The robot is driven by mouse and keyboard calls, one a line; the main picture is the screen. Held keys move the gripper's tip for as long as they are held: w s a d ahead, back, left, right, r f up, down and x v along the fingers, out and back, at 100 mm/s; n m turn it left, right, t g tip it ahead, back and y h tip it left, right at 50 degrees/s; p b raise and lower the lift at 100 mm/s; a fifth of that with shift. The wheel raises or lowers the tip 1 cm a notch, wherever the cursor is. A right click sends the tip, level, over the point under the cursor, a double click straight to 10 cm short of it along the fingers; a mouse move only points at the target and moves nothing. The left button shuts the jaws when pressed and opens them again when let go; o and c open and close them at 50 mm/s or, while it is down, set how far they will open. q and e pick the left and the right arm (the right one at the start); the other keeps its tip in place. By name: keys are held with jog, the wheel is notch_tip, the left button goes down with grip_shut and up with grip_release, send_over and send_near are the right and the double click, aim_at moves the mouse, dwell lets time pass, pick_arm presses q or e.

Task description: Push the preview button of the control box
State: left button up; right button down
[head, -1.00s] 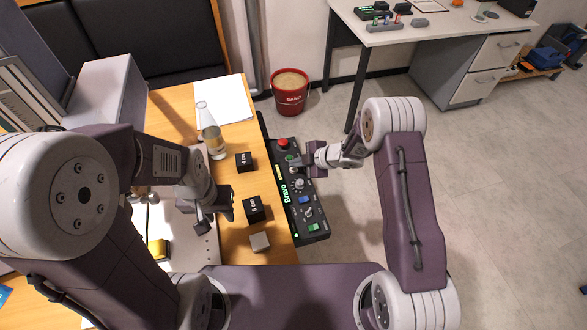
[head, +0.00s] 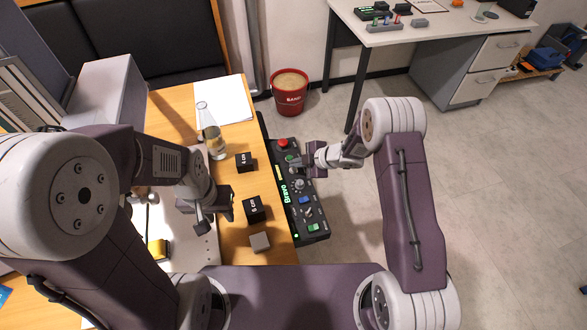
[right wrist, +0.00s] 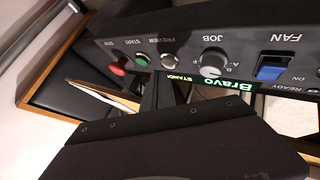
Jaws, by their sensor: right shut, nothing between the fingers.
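The control box (head: 311,222) is a long black panel marked Bravo along the right edge of the wooden desk. In the right wrist view its face (right wrist: 240,20) appears upside down. The preview button (right wrist: 170,61) is a round silver button between the green start button (right wrist: 142,60) and the grey job knob (right wrist: 212,62). My right gripper (head: 296,161) is shut and empty at the far part of the box, near the start and preview buttons. Whether its tips touch the preview button cannot be told. My left gripper (head: 228,206) is over the desk; its jaw state is unclear.
A red stop button (head: 283,143) is at the box's far end. Two black blocks (head: 243,162) (head: 254,209), a grey block (head: 260,241) and a glass flask (head: 214,140) stand left of the box. A red sand bucket (head: 290,96) stands on the floor; floor to the right is free.

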aim_at(296, 170)
dwell(0.4)
pick_arm(q)
jog(key=shift+f, duration=0.25)
pick_arm(e)
jog(key=shift+f, duration=0.45)
pick_arm(q)
jog(key=shift+f+b, duration=0.1)
jog(key=shift+b, duration=0.25)
pick_arm(e)
jog(key=shift+f, duration=0.15)
pick_arm(q)
jog(key=shift+r+p, duration=0.65)
jog(key=shift+r, duration=0.05)
pick_arm(e)
jog(key=shift+r, duration=0.6)
